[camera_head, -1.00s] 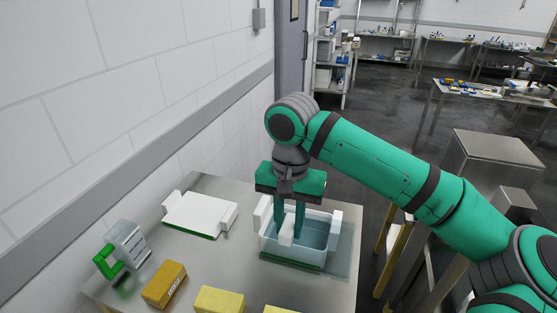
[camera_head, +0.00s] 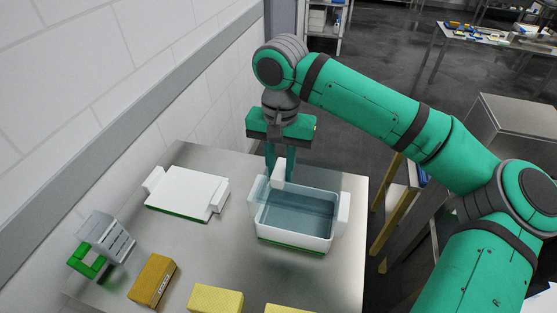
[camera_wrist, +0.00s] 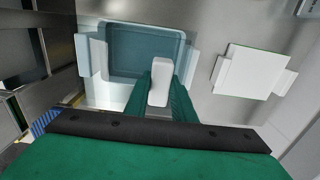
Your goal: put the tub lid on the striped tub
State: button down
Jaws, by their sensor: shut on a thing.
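A white-topped box (camera_head: 187,188) with white side handles and a green lower edge stands left of the tub. A grey slatted piece with a green handle (camera_head: 105,240) stands at the left edge. Yellow blocks (camera_head: 215,299) line the front. A wall runs along the left.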

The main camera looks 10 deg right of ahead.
notch_tip(320, 180, down, 9)
dwell(1.0)
jog(key=shift+f, duration=0.4)
dwell(0.8)
jog(key=c, duration=1.4)
grip_release()
jog(key=shift+r, duration=5.4)
